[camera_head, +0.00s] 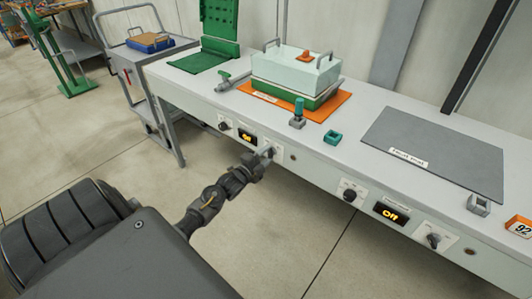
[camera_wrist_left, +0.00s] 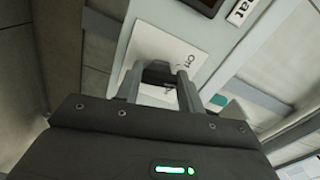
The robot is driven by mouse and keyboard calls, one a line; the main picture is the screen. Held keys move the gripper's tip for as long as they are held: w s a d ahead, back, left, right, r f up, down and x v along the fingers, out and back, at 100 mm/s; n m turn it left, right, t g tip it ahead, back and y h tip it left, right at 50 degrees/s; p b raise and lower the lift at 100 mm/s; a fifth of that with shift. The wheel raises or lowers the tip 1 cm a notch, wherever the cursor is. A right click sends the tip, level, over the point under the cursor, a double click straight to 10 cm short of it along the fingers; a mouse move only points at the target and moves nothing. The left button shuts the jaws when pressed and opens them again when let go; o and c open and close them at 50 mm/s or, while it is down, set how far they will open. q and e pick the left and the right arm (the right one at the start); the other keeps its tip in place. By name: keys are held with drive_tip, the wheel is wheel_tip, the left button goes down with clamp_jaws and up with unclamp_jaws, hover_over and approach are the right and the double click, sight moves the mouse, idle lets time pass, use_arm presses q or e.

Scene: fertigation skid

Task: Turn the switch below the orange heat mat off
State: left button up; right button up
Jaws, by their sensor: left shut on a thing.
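The orange heat mat (camera_head: 340,97) lies on the bench top under a green and pale lidded box. Below it on the front panel is a small lit display (camera_head: 247,137), too small to read surely. Right of the display, my left gripper (camera_head: 266,154) is at the panel and mostly hides the switch there. In the left wrist view, my left gripper (camera_wrist_left: 157,84) is shut on the dark switch knob (camera_wrist_left: 158,67), in front of a white plate (camera_wrist_left: 172,45) with partly hidden lettering. The knob's pointing direction is hidden. My right gripper is in neither view.
Another knob (camera_head: 224,125) sits left of the display. Farther right are a knob (camera_head: 349,194), a display reading Off (camera_head: 391,213) and another knob (camera_head: 433,240), below a grey mat (camera_head: 437,150). A grey trolley (camera_head: 143,72) stands left; floor before the bench is clear.

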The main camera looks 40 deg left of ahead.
use_arm(q)
drive_tip(key=n+p, duration=0.2)
drive_tip(key=n, duration=0.4)
drive_tip(key=shift+f+n, duration=0.1)
drive_tip(key=shift+n, duration=0.2)
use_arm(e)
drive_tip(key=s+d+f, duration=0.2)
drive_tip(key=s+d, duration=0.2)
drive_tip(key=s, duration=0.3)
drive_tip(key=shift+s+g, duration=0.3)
use_arm(q)
drive_tip(key=o, duration=1)
drive_tip(key=shift+s+d, duration=0.1)
